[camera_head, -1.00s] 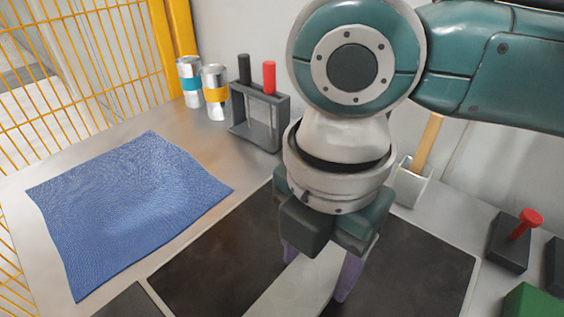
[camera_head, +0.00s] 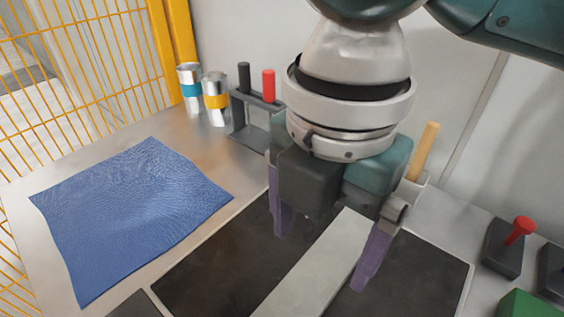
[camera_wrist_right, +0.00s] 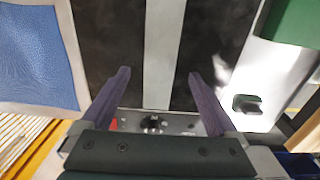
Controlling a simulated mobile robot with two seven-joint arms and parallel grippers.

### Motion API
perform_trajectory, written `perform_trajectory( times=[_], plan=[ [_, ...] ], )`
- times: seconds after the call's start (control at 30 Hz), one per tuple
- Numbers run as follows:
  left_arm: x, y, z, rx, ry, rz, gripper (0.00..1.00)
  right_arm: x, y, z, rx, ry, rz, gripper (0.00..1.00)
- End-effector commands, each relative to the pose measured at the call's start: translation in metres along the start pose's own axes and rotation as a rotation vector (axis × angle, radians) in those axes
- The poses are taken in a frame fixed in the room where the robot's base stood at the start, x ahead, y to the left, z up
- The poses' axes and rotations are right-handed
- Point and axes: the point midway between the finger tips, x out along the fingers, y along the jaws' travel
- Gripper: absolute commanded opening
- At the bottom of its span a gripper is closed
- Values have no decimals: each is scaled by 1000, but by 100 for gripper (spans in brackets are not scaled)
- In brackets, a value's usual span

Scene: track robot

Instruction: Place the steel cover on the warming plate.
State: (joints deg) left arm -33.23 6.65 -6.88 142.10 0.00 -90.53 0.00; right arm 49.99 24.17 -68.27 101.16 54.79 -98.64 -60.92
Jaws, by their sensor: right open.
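A dark, flat plate (camera_head: 230,262), which looks like the warming plate, lies in the worktop. It also shows in the right wrist view (camera_wrist_right: 103,40), with a knob and a red spot along one edge. A light grey strip (camera_head: 318,265), flat and straight, runs over its middle with dark surface on both sides. It may be the steel cover, but I cannot tell for sure. My right gripper (camera_head: 320,262) is open above the plate, its purple fingers apart on either side of the strip, with nothing between them. My left gripper is out of view.
A blue cloth (camera_head: 135,215) lies at left. Two cans (camera_head: 190,87) (camera_head: 215,98) and a dark rack (camera_head: 250,135) stand at the back. A red-knobbed block (camera_head: 503,250) and a green object (camera_head: 530,304) are at right. A yellow mesh fence (camera_head: 75,70) borders the left.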

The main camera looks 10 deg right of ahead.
Motion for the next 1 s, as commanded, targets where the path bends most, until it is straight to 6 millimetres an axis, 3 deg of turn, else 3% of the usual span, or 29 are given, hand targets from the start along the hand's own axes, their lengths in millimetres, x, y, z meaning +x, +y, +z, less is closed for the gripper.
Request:
perform_trajectory(
  times=[0.1, 0.3, 0.53, 0.67, 0.83, 1.0],
  plan=[
    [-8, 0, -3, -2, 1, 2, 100, -30, 1, 0, -1, -1, 3, 95],
    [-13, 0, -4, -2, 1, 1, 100, -57, 0, 0, -1, 0, 1, 95],
    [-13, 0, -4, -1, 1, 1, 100, -62, 0, -2, 7, 6, 2, 95],
    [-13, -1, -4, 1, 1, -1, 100, -51, 2, -22, 83, 66, 51, 95],
    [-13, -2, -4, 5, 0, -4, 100, -34, 5, -64, 420, 243, 182, 95],
    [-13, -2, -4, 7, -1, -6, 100, -20, -9, -67, 956, 384, 268, 95]
  ],
)
